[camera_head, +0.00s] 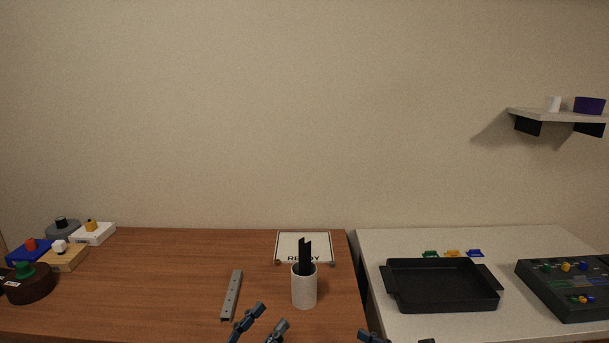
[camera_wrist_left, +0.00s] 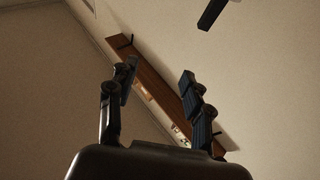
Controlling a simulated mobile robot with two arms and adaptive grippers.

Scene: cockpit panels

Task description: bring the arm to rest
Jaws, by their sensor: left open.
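My left gripper (camera_head: 262,322) shows at the bottom edge of the head view, in front of the wooden table (camera_head: 150,290). Its two fingers stand apart with nothing between them. In the left wrist view the same fingers (camera_wrist_left: 157,85) are spread and empty, against a pale wall and a brown board seen at a slant. Of my right gripper only a dark blue-grey tip (camera_head: 374,336) and perhaps a second dark piece show at the bottom edge. The rest of both arms is out of the head view.
A white cup (camera_head: 304,290) with dark strips stands near my left gripper, beside a grey perforated bar (camera_head: 231,296) and a "READY" sign (camera_head: 303,247). A black tray (camera_head: 441,285) and a control panel (camera_head: 570,289) are right. Several button boxes (camera_head: 93,234) stand left.

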